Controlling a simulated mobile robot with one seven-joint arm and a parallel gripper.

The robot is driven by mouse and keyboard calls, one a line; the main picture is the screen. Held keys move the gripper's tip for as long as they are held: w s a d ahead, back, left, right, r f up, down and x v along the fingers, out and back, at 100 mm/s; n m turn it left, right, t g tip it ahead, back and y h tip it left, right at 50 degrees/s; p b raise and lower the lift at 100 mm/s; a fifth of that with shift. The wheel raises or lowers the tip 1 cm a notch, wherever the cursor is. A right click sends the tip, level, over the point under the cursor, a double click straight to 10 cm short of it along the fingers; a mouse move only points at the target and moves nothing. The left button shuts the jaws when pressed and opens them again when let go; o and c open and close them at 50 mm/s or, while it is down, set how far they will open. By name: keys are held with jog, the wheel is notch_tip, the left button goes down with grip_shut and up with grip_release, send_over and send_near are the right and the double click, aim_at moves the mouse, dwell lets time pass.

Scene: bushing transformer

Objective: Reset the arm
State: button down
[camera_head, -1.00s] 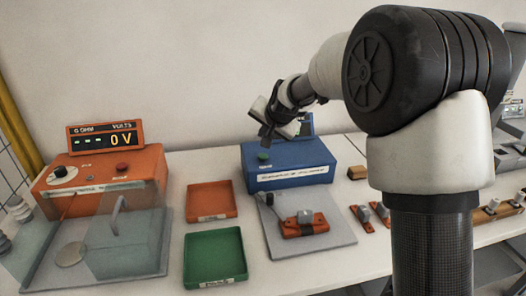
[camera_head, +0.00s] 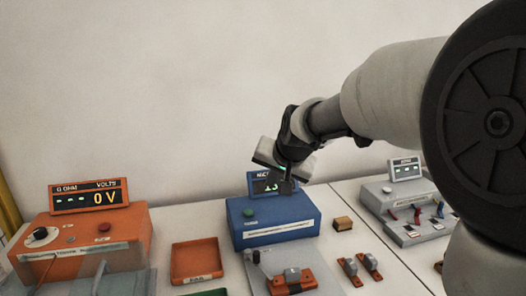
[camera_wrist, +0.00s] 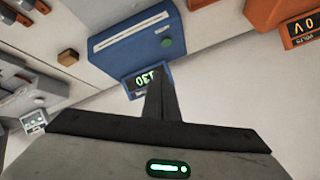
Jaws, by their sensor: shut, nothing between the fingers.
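My gripper (camera_head: 287,182) is raised in the air in front of the display of the blue box (camera_head: 272,222), in the head view. It is shut and holds nothing. In the wrist view my gripper (camera_wrist: 160,75) shows as dark fingers pressed together, with the blue box (camera_wrist: 125,45) behind them. My arm reaches in from the right side of the head view, bent down toward the gripper.
An orange tester (camera_head: 80,240) reading 0 V stands at the left, with a red tray (camera_head: 197,260) beside it. An orange part (camera_head: 292,283) lies on a grey plate before the blue box. A grey tester (camera_head: 408,210) stands at the right. The wall behind is bare.

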jog(key=s+d+r+n+h+p, duration=0.1)
jog(key=s+d, duration=0.3)
jog(key=s, duration=0.6)
jog(key=s+d+r+n+g+p, duration=0.1)
jog(key=s+d, duration=0.3)
jog(key=s, duration=0.6)
jog(key=s+d+r+n+g+h+p, duration=0.1)
jog(key=s+d+r+p, duration=0.2)
jog(key=s, duration=0.7)
jog(key=shift+s+d+h, duration=0.3)
jog(key=shift+d, duration=0.55)
jog(key=shift+w+r, duration=0.1)
